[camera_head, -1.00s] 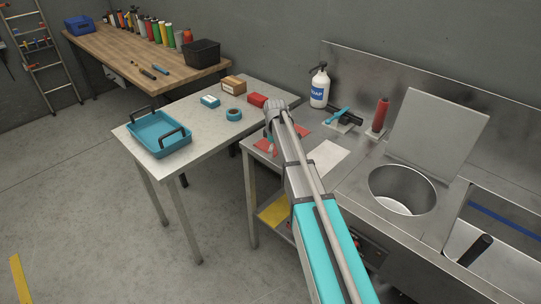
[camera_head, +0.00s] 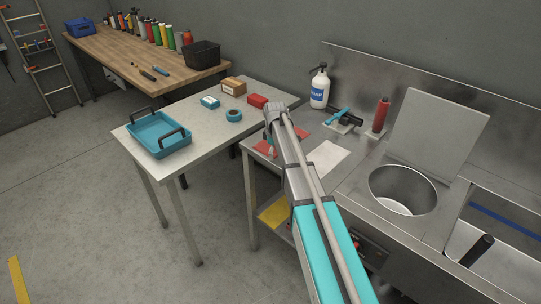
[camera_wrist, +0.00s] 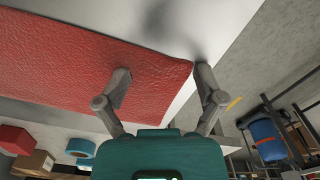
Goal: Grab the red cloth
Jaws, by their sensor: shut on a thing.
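The red cloth (camera_head: 303,132) lies flat near the left end of the steel counter, partly hidden behind my arm in the head view. In the wrist view the red cloth (camera_wrist: 70,65) fills the upper left, and its edge and corner reach in between my fingers. My gripper (camera_wrist: 162,80) is shut on the cloth's edge, with one finger over the cloth and the other at its outer side. In the head view my gripper (camera_head: 269,143) is low at the cloth, and its fingertips are mostly hidden.
A white sheet (camera_head: 328,158) lies right of the cloth. A soap bottle (camera_head: 320,88), a red bottle (camera_head: 381,115) and a round basin (camera_head: 403,190) are farther along. A side table holds a teal tray (camera_head: 160,147), blue tape (camera_head: 234,114) and a red box (camera_head: 257,101).

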